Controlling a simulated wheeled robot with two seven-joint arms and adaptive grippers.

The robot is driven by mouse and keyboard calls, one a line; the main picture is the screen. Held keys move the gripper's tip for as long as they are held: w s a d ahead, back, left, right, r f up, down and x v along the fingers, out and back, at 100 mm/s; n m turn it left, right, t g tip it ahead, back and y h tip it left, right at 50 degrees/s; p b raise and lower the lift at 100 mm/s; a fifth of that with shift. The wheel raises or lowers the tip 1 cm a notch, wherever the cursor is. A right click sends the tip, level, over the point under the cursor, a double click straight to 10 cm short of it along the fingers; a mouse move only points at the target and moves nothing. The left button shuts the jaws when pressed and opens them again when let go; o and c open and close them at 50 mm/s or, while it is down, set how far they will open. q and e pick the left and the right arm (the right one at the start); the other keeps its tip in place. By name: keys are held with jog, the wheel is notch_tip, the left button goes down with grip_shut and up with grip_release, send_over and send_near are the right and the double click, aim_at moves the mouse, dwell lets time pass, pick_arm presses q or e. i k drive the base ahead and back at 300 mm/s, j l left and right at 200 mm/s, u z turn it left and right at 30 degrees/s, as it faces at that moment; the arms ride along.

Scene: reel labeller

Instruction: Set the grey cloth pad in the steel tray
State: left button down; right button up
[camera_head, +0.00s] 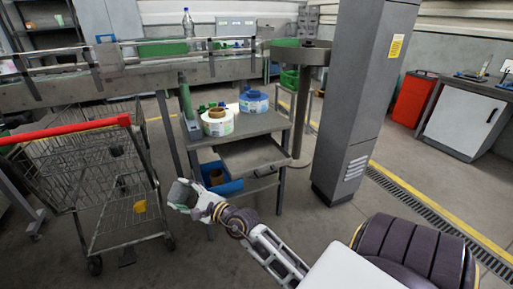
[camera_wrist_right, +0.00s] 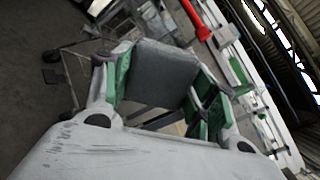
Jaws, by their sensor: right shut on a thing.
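My right gripper (camera_head: 184,196) is shut on the grey cloth pad. In the right wrist view the pad (camera_wrist_right: 160,74) is a flat grey block between the green-lined fingers of the gripper (camera_wrist_right: 158,82). In the head view the pad shows small at the fingertips, to the left of the blue bin and in front of the cart. A flat grey tray (camera_head: 252,157), which looks like the steel tray, sits below the cart's top and appears empty. The gripper is apart from it, lower and to its left in the picture. My left gripper is not in view.
The cart's top (camera_head: 262,124) holds label reels (camera_head: 217,122), (camera_head: 253,101). A blue bin (camera_head: 220,178) with a brown roll is below. A wire trolley (camera_head: 100,180) with a red handle stands left, a grey column (camera_head: 362,90) right. A conveyor (camera_head: 130,80) runs behind.

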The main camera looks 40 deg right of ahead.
aim_at(255, 159)
jog(key=i+l+z, duration=0.1)
jog(key=l, duration=0.25)
jog(key=i+l, duration=0.3)
jog(key=i+l+z, duration=0.15)
jog(key=l, duration=0.25)
